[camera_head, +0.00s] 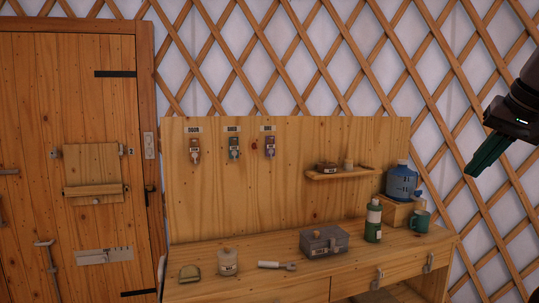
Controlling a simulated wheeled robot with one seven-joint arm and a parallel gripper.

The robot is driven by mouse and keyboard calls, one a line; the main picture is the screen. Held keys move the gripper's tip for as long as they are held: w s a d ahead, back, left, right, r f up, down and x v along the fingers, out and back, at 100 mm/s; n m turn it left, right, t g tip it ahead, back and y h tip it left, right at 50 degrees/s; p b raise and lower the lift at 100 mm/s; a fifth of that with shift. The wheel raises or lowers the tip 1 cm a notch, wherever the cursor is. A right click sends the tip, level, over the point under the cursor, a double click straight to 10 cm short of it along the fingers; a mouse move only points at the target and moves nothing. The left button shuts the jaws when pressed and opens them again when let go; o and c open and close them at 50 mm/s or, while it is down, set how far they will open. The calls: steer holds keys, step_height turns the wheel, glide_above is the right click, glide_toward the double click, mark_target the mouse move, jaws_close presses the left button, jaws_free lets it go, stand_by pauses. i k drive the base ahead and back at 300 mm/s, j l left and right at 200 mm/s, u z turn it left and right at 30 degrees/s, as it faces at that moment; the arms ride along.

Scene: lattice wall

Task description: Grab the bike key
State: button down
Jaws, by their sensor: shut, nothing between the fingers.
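Three key tags hang in a row from labelled hooks on the upper left of a wooden backboard. My gripper (478,165) is at the right edge, in front of the lattice wall. Its dark green fingers are shut and empty, pointing down and left, well apart from the tags.
The bench (210,288) below carries a pouch (189,273), a jar (228,263), a wrench (277,265), a grey box (324,241), a green bottle (373,221), a mug (420,222) and a blue water jug (401,184). A small shelf (340,174) juts from the board. A wooden door (70,110) stands left.

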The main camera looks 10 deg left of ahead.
mark_target(270, 147)
steer(key=i+j+u, duration=0.15)
steer(key=j, duration=0.25)
steer(key=i+j+u, duration=0.15)
steer(key=i+j, duration=0.15)
steer(key=i+j+u, duration=0.15)
steer(key=j, duration=0.3)
steer(key=i, duration=0.1)
